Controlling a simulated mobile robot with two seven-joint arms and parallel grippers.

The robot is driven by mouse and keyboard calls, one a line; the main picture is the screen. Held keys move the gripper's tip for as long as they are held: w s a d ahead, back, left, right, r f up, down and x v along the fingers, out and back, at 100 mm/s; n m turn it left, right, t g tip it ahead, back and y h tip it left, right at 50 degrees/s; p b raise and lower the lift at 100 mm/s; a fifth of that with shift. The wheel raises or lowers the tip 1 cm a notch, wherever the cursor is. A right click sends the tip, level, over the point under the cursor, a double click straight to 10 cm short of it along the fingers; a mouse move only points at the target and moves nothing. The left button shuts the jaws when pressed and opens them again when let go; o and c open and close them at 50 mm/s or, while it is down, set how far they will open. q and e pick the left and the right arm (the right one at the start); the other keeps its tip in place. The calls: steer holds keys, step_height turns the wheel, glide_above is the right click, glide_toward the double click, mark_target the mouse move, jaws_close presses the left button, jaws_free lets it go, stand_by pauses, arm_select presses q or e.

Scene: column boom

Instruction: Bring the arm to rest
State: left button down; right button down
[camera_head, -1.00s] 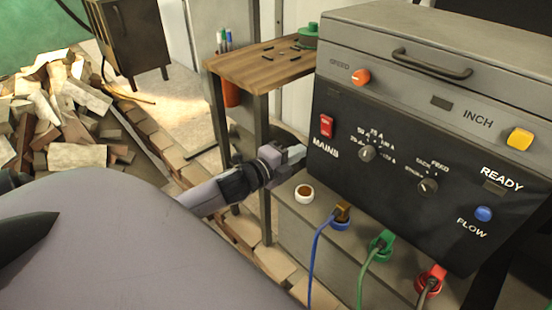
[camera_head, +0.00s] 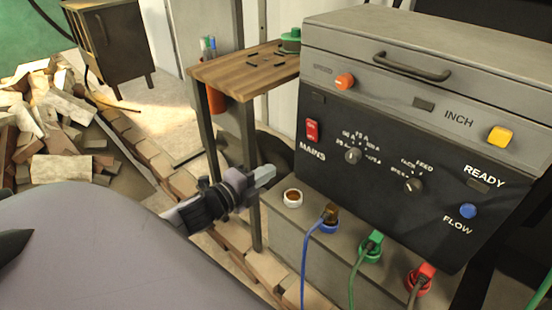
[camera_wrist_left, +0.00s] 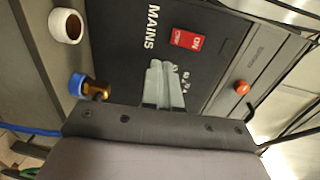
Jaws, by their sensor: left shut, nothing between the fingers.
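My left gripper (camera_head: 264,175) comes in from the left in the head view. It is shut and empty, and its fingers point up and right toward the dark front panel (camera_head: 330,180) of the machine. In the left wrist view the closed fingers (camera_wrist_left: 163,85) show in front of the panel, below the red MAINS switch (camera_wrist_left: 187,40). That switch also shows in the head view (camera_head: 312,131). My right gripper is not in view.
Blue, green and red plugs (camera_head: 328,217) with cables stand on the ledge under the panel. A wooden side table (camera_head: 235,75) stands behind my left gripper. A stove (camera_head: 110,40) and a firewood pile (camera_head: 45,125) are at the left.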

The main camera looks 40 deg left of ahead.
arm_select(q)
steer(key=s+d+f+n+g+h, duration=0.1)
steer(key=s+d+f+n+g, duration=0.6)
steer(key=s+d+f+n, duration=0.95)
step_height(320, 180, up, 14)
steer(key=p, duration=1.4)
steer(key=shift+a+f+t, duration=0.2)
steer(key=shift+t, duration=0.1)
steer(key=shift+d, duration=0.1)
